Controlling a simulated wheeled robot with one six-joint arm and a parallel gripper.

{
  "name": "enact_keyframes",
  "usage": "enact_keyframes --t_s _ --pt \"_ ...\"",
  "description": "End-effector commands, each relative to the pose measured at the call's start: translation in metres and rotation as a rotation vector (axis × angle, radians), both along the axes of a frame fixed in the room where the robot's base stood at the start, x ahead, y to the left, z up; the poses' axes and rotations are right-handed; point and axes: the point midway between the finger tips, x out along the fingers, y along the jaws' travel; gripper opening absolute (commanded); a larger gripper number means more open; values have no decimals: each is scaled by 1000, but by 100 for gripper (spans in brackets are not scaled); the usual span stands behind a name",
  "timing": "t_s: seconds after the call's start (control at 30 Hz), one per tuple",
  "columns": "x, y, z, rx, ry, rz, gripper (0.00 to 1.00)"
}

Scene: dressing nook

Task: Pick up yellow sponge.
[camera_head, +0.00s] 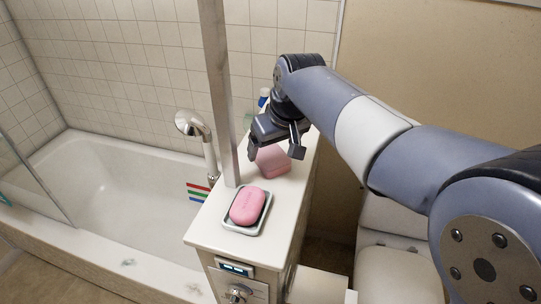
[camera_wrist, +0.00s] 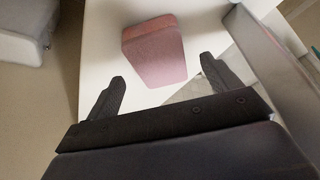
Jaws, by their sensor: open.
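No yellow sponge shows in either view. A pink block (camera_head: 273,164) with a sponge-like shape stands on the narrow white ledge beside the bath. It also shows in the wrist view (camera_wrist: 155,52), ahead of my fingers. My gripper (camera_head: 275,151) is open above the block in the head view, and one finger overlaps its upper part. In the wrist view my gripper (camera_wrist: 163,72) has its two dark fingers apart with nothing held between them. I cannot tell whether a finger touches the block.
A pink soap bar (camera_head: 247,205) lies in a pale dish (camera_head: 258,229) nearer on the ledge (camera_head: 213,223). A metal post (camera_head: 217,90) rises left of my gripper. A shower head (camera_head: 188,122) and bath (camera_head: 110,195) are left. Bottles (camera_head: 264,96) stand behind, partly hidden.

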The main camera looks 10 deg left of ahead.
Motion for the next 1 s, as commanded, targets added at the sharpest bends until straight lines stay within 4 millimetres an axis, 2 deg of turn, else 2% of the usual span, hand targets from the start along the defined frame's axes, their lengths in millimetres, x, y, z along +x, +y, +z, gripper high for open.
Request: enact_keyframes --t_s 0.1,0.23,1.0 --pt "7 4 -17 -2 5 -1 85" --pt "11 7 -28 -1 3 0 85" --pt "12 7 -36 0 1 -1 85"
